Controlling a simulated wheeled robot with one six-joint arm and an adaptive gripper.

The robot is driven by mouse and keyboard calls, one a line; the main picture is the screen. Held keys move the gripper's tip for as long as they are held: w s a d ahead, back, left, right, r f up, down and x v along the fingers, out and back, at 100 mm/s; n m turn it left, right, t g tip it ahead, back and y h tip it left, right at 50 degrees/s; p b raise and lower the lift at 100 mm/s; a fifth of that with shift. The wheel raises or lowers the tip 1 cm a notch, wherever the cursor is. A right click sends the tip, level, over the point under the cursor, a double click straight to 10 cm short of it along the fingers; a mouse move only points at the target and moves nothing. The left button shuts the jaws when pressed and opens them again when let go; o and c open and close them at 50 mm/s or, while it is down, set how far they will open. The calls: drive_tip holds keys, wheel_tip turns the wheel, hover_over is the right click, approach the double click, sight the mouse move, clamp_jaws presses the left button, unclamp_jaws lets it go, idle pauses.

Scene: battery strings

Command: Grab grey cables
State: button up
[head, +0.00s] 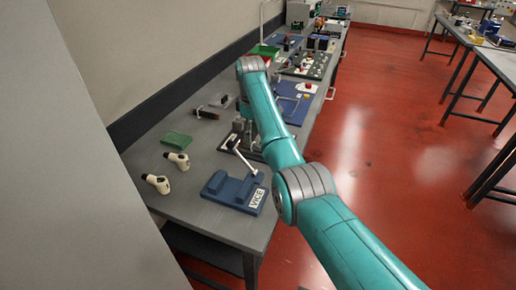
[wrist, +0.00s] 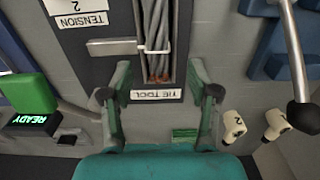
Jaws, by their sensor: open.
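The grey cables (wrist: 157,25) run as a bundle down a dark fixture (wrist: 105,65) in the wrist view, with bare copper-coloured strands (wrist: 158,72) at their lower end. A light band crosses the bundle beside a metal lever (wrist: 112,47). My gripper (wrist: 160,72) is open, one finger on each side of the bundle's lower end. Nothing is held between the fingers, and I cannot tell their height above the cables. In the head view my arm hides most of the fixture, and the cables cannot be made out.
A green block (wrist: 30,95) with a "READY" display stands left. Two white numbered tools (wrist: 233,126) lie lower right. A blue vice (head: 232,190) sits near the bench's front edge, with bare bench (head: 190,205) beside it.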

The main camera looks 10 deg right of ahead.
sight(253, 143)
drive_tip(key=f, duration=0.4)
drive_tip(key=shift+d+f, duration=0.15)
drive_tip(key=shift+d, duration=0.05)
clamp_jaws()
